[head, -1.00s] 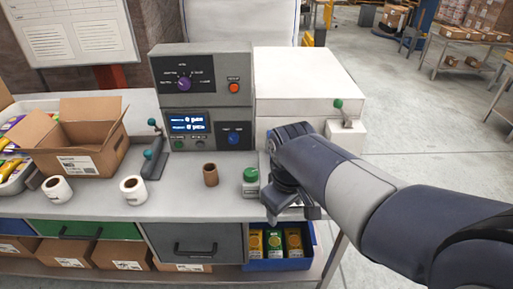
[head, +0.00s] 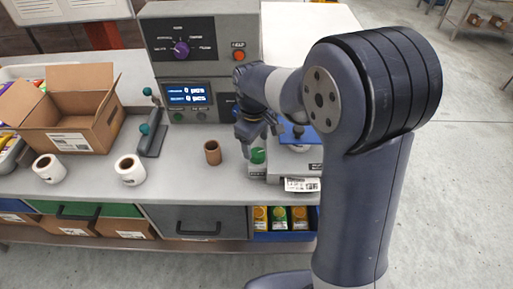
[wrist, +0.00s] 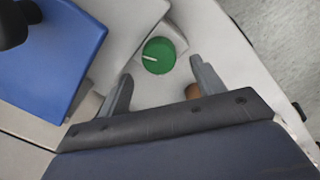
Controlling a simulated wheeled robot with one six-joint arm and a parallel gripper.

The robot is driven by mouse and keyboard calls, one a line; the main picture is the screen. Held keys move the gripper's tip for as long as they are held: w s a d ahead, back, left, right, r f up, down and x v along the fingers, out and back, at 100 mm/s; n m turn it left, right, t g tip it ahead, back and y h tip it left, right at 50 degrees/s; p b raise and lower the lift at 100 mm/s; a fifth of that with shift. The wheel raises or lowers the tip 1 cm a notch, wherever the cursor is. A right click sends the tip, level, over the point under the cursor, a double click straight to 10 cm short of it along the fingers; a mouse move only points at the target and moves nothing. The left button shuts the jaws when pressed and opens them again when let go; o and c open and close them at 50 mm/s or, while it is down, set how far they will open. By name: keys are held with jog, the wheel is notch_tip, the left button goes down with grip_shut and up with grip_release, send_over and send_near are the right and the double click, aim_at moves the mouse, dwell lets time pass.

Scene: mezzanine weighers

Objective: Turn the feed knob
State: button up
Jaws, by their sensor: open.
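A green round knob (head: 258,156) with a white pointer line sits on a small pale housing at the bench's front right. I cannot read a label that names it the feed knob. In the wrist view the green knob (wrist: 158,55) shows clearly, its line pointing left. My gripper (head: 257,132) is just above the knob in the head view, pointing down. In the wrist view my gripper (wrist: 162,80) is open, its two fingers apart and empty, with the knob just beyond the gap between the tips. I cannot tell any contact.
A purple knob (head: 181,48) and an orange button (head: 239,56) are on the upright control panel. A brown roll (head: 212,152) stands left of the green knob. A blue plate (wrist: 45,45) lies close by. White rolls (head: 130,170) and an open carton (head: 75,115) are further left.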

aim_at(256, 152)
jog(key=shift+d+f, duration=0.1)
jog(key=shift+f, duration=1.8)
jog(key=shift+c, duration=0.4)
